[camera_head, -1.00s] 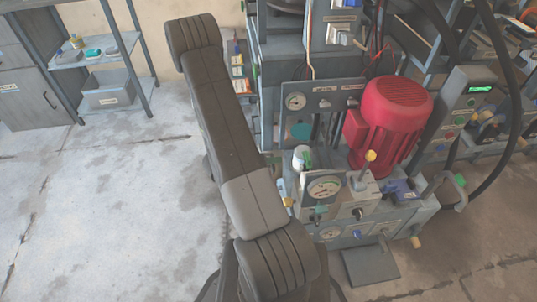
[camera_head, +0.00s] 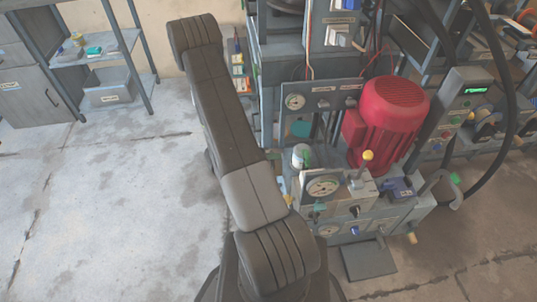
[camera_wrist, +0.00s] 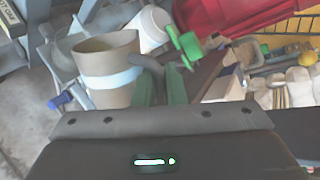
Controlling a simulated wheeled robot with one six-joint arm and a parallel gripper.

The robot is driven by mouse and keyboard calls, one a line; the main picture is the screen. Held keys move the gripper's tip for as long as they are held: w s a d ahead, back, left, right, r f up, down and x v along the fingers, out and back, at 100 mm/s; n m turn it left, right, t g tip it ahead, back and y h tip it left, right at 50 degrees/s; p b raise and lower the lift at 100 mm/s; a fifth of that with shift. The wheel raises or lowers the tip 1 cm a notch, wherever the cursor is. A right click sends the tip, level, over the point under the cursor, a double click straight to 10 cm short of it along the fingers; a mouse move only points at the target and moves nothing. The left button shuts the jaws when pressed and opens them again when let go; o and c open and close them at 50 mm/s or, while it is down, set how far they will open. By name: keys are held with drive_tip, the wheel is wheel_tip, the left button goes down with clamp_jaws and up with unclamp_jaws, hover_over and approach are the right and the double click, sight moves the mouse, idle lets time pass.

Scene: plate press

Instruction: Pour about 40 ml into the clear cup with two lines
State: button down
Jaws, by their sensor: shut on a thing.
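In the wrist view my gripper (camera_wrist: 161,84) has two green fingers shut around the grey handle of a beige jug (camera_wrist: 106,86). The jug has a pale band around its middle and stands at the left of the fingers, slightly tilted in the picture. Its contents cannot be made out. A white cup-like vessel (camera_wrist: 153,26) is behind the jug, partly hidden by it. I cannot make out a clear cup with two lines. In the head view my arm hides the gripper and the jug.
The press bench carries a red motor (camera_head: 396,112), a round gauge (camera_head: 323,186), a yellow-knobbed lever (camera_head: 367,157) and a white-and-green container (camera_head: 302,156). A green valve handle (camera_wrist: 184,46) is close beyond my fingers. Open floor (camera_head: 110,220) lies left; a shelf (camera_head: 104,58) stands behind.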

drive_tip(key=shift+w+g+p, duration=0.3)
drive_tip(key=shift+w+p, duration=0.05)
drive_tip(key=shift+p, duration=0.4)
drive_tip(key=shift+w+a+r+n+g+p, duration=0.15)
drive_tip(key=shift+w+r+n+g+p, duration=0.3)
drive_tip(key=shift+p, duration=0.75)
idle(1.1)
drive_tip(key=shift+w+f, duration=0.1)
drive_tip(key=shift+f, duration=0.05)
drive_tip(key=f+b, duration=0.1)
drive_tip(key=b, duration=0.1)
drive_tip(key=s+t+b, duration=0.1)
drive_tip(key=b, duration=0.1)
drive_tip(key=shift+f+m, duration=0.25)
drive_tip(key=shift+f, duration=0.15)
drive_tip(key=s+t+b, duration=0.1)
drive_tip(key=b, duration=0.2)
drive_tip(key=m+b, duration=0.1)
drive_tip(key=b, duration=0.2)
drive_tip(key=shift+s+d+m+t, duration=0.25)
drive_tip(key=shift+s+m+t, duration=0.05)
drive_tip(key=shift+s+t, duration=0.1)
drive_tip(key=shift+r, duration=0.4)
drive_tip(key=shift+f, duration=0.1)
